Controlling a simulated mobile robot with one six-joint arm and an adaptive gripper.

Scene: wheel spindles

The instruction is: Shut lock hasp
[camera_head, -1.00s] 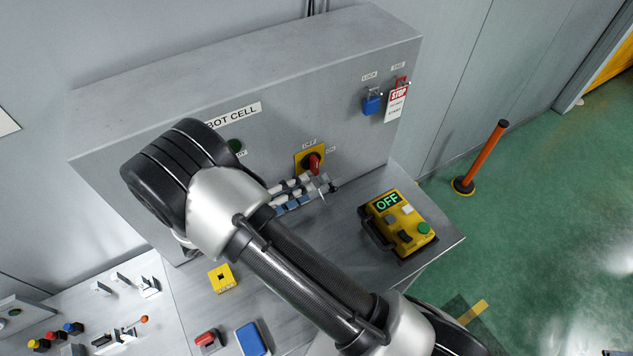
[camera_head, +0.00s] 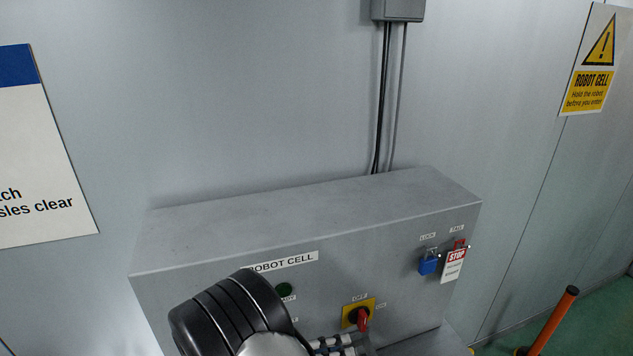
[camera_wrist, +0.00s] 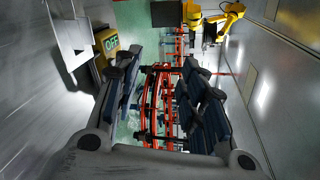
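The red rotary switch (camera_head: 362,318) sits on a yellow plate on the grey cabinet front, its handle pointing down. I cannot make out a separate lock hasp there. A blue padlock (camera_head: 428,264) hangs under the LOCK label, with a red and white STOP tag (camera_head: 453,266) to its right. My gripper shows only partly at the bottom edge of the head view, just below and left of the switch. In the wrist view my gripper (camera_wrist: 163,100) is open, its dark padded fingers apart with nothing held between them. A bare bent metal piece (camera_wrist: 68,40) stands at upper left.
The grey cabinet (camera_head: 225,240) stands against the wall. An orange post (camera_head: 553,320) stands on the floor at right. Cables (camera_head: 386,100) run up behind the cabinet.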

